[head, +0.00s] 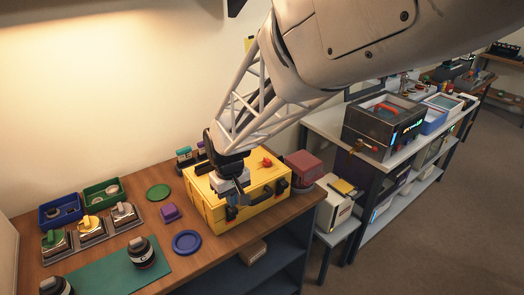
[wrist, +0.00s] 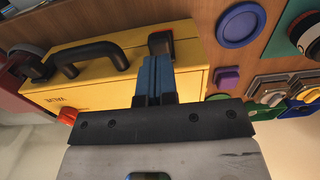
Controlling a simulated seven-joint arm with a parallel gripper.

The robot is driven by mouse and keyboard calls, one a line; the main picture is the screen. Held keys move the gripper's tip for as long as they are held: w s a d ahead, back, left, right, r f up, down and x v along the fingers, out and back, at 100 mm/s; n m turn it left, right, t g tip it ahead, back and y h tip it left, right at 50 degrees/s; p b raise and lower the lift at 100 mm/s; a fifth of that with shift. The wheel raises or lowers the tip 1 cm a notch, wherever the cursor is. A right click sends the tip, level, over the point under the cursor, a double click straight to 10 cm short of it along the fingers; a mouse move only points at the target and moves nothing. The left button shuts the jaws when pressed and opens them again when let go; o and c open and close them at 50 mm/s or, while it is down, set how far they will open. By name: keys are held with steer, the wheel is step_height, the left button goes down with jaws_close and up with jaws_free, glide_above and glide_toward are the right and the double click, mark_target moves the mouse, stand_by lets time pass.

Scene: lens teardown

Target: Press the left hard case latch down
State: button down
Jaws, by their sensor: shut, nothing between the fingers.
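The yellow hard case (head: 208,205) sits closed on the wooden bench, and its lid fills much of the wrist view (wrist: 105,85). Its black handle (wrist: 95,55) is on the front side. The left latch (wrist: 160,40) is a black block with a red edge, just beyond my fingertips in the wrist view. The other black latch (head: 282,186) is at the right end of the front. My gripper (wrist: 155,62) is shut and empty, its blue fingers over the case edge at the left latch. I cannot tell whether they touch it. In the head view my gripper (head: 238,199) partly hides that area.
A red knob (head: 267,162) stands on the lid. A blue round dish (head: 187,242) and a purple block (head: 170,213) lie left of the case. A dark red box (head: 304,168) is close on its right. Trays and lens parts fill the bench's left side.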

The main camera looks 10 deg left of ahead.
mark_target(234, 209)
steer(key=shift+f, duration=1.55)
stand_by(0.6)
steer(key=shift+r, duration=0.15)
steer(key=shift+r, duration=3.35)
steer(key=shift+d+r, duration=0.1)
steer(key=shift+d, duration=0.1)
steer(key=s+d+r+m, duration=0.2)
steer(key=d+r, duration=0.3)
steer(key=d, duration=0.6)
steer(key=s+d+r+m+t, duration=0.1)
steer(key=s+d+r+m, duration=0.1)
steer(key=s+d, duration=0.7)
steer(key=s+d+r+m+t, duration=0.1)
steer(key=s+d+r+m, duration=0.2)
steer(key=s+d, duration=0.6)
steer(key=d+m, duration=0.2)
steer(key=d, duration=0.4)
steer(key=shift+d+t, duration=0.2)
steer(key=shift+t, duration=0.1)
